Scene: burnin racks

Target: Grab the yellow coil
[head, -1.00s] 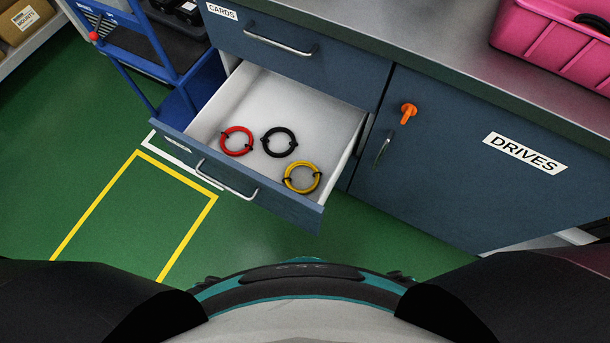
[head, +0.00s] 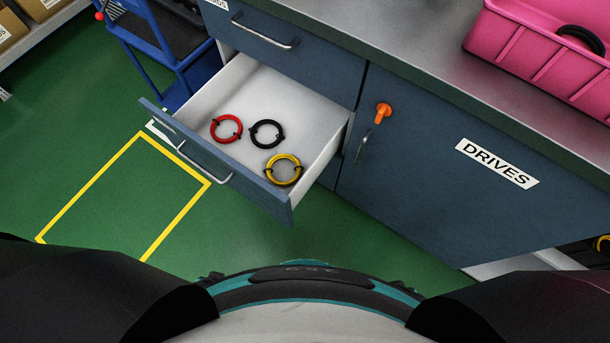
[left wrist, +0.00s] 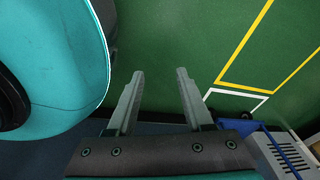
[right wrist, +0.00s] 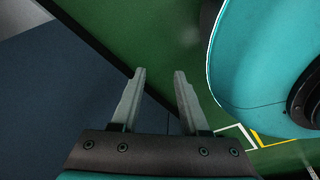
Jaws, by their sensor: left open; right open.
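The yellow coil (head: 283,158) lies in the open drawer (head: 324,140), near its front right corner. A red coil (head: 214,133) and a black coil (head: 252,134) lie in the same drawer, to its left and behind it. My left gripper (left wrist: 159,75) is open and empty above the green floor in the left wrist view. My right gripper (right wrist: 159,74) is open and empty in the right wrist view, by the edge of a dark blue surface. Neither gripper shows in the head view, and no coil shows in the wrist views.
The cabinet door marked DRIVES (head: 420,185) is right of the drawer, with an orange knob (head: 383,112). A closed drawer (head: 320,62) sits above the open one. A pink bin (head: 540,62) stands on the grey worktop (head: 405,45). A blue cart (head: 185,75) stands left.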

